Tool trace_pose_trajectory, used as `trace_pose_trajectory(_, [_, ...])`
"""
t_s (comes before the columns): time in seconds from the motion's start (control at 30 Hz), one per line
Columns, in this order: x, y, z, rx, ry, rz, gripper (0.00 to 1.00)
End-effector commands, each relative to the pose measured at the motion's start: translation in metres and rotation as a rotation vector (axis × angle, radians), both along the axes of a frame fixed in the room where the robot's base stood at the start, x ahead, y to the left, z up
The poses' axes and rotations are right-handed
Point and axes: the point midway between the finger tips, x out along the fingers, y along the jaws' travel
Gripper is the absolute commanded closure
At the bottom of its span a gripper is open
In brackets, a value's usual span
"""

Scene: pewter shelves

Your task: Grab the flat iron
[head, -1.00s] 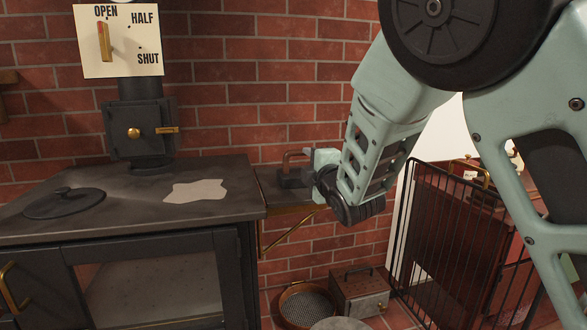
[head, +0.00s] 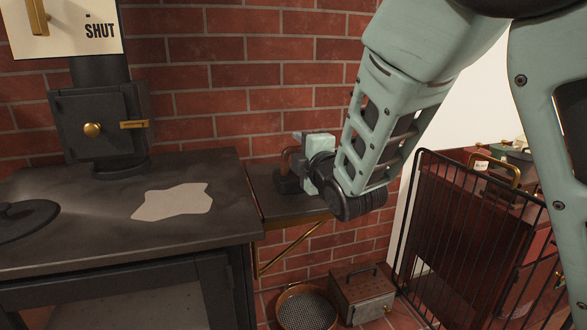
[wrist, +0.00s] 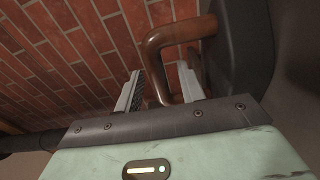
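The flat iron (head: 286,184) is dark with a brown looped handle. It stands on the small dark side shelf (head: 292,206) beside the stove, partly hidden by my gripper in the head view. My gripper (head: 297,159) is at the iron's right side, level with its handle. In the wrist view the handle (wrist: 157,48) passes between the two fingers of my gripper (wrist: 160,88), and the iron's dark body (wrist: 245,45) is at the right. The fingers are apart, with gaps visible beside the handle.
The black stove (head: 110,235) with a pale patch (head: 173,201) on its top is at the left. The brick wall (head: 240,95) is close behind the iron. A round sieve (head: 307,308) and a metal box (head: 362,292) are on the floor. A black barred guard (head: 450,220) stands at the right.

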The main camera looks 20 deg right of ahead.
Motion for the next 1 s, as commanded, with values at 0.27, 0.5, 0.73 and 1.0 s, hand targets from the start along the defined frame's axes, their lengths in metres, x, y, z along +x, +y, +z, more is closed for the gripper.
trace_pose_trajectory(0.27, [-0.0026,-0.0002,0.0003,0.000,-0.001,-0.001,0.61])
trace_pose_trajectory(0.5, [-0.0024,-0.0002,0.0002,0.000,-0.001,-0.001,1.00])
trace_pose_trajectory(0.73, [-0.0023,-0.0002,0.0001,0.000,0.000,-0.001,1.00])
trace_pose_trajectory(1.0, [-0.0023,-0.0001,0.0001,0.000,0.000,0.000,1.00])
